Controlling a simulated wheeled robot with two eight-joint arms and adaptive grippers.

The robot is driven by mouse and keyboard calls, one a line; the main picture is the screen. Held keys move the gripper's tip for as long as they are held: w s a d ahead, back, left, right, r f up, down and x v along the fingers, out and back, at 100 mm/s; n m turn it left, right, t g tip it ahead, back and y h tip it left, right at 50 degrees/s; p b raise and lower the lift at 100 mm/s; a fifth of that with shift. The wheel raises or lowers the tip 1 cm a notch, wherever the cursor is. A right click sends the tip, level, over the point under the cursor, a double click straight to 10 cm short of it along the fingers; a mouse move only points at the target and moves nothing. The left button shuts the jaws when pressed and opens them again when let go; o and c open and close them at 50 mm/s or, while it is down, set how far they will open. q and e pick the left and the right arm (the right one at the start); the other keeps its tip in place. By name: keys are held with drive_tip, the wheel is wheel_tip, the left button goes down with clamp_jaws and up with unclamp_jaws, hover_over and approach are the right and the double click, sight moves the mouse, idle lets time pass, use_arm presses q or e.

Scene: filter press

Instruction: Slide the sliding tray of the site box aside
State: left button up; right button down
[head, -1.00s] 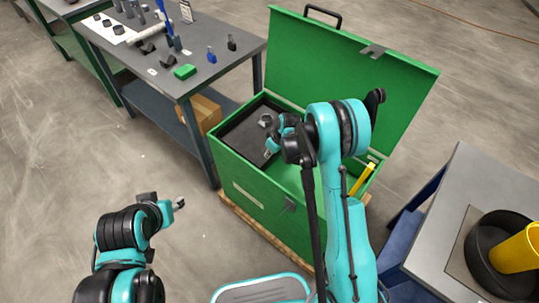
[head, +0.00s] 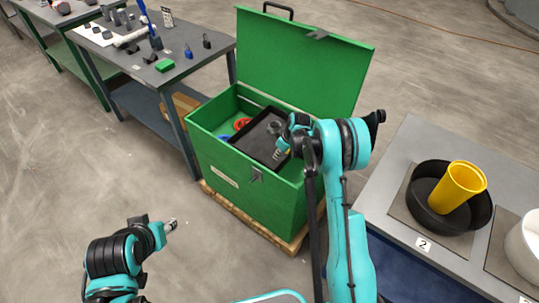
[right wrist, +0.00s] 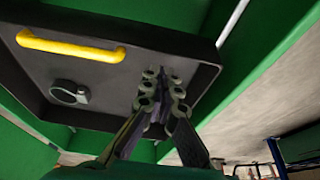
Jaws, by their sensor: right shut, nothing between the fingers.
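The green site box (head: 235,180) stands with its lid (head: 300,65) raised. The black sliding tray (head: 253,142) lies in its upper part, toward the right; an opening shows to its left, with red and blue things below. A grey ring-like piece (head: 273,128) sits in the tray and also shows in the right wrist view (right wrist: 70,93). There, a yellow bar (right wrist: 70,46) runs along the tray's edge. My right gripper (head: 281,153) is shut and empty, its tips at the tray (right wrist: 165,85); contact is unclear. My left gripper (head: 173,225) hangs clear, left of the box.
A grey workbench (head: 130,60) with small parts stands at the back left. At right, a grey table (head: 395,185) holds a black bowl (head: 430,220) with a yellow cup (head: 460,183) and a white container (head: 525,245). The box rests on a wooden pallet (head: 255,228). Floor is clear at left.

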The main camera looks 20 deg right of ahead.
sight(283, 162)
drive_tip(key=shift+s+d, duration=1.2)
drive_tip(key=shift+s, duration=0.3)
